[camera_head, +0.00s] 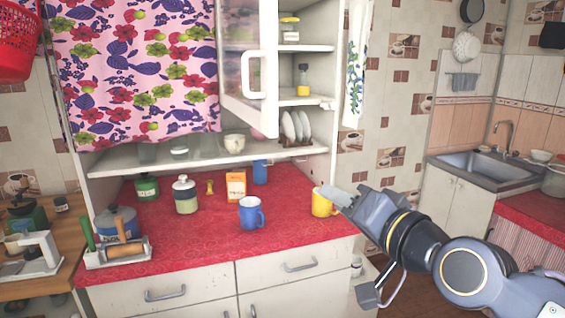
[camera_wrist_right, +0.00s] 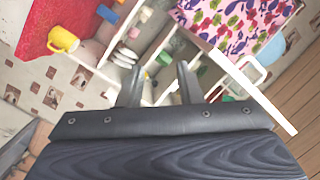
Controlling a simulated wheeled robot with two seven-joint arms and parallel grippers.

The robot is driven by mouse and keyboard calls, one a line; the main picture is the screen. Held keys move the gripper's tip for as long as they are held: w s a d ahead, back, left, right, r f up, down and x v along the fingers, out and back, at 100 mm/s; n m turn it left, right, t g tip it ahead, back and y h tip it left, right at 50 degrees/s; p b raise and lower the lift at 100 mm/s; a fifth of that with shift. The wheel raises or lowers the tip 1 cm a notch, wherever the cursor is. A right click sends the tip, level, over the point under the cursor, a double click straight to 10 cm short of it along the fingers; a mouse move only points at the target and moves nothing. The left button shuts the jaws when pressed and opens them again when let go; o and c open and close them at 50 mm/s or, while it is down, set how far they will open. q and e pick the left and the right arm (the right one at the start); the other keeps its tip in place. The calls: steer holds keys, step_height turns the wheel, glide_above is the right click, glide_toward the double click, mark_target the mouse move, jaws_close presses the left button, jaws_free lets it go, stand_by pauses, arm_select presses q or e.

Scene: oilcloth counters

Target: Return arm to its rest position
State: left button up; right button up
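My right gripper (camera_head: 354,203) is at the right end of the red counter, with its arm coming in from the lower right. In the right wrist view its two fingers (camera_wrist_right: 158,78) stand apart with nothing between them. A yellow mug (camera_head: 321,204) stands on the counter just left of the gripper in the head view. The gripper overlaps the mug's right side there, and I cannot tell the exact gap. The mug also shows in the wrist view (camera_wrist_right: 63,40), apart from the fingers. My left gripper is not in view.
The red counter (camera_head: 190,238) holds a blue mug (camera_head: 251,213), an orange box (camera_head: 236,186), jars and a utensil caddy (camera_head: 117,254). An open cabinet door (camera_head: 247,75) hangs above it. A sink (camera_head: 485,166) is at the right. Floor shows below my right arm.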

steer(key=s+d+f+n+g+h, duration=0.1)
steer(key=s+d+f+g, duration=0.3)
steer(key=s+f, duration=0.6)
steer(key=s+d+f+g+h, duration=0.3)
steer(key=s+d+f+g, duration=0.2)
steer(key=s+f, duration=0.6)
step_height(320, 180, down, 7)
steer(key=shift+d+f+n+h, duration=0.1)
steer(key=shift+d+n+h, duration=0.3)
steer(key=shift+d, duration=0.75)
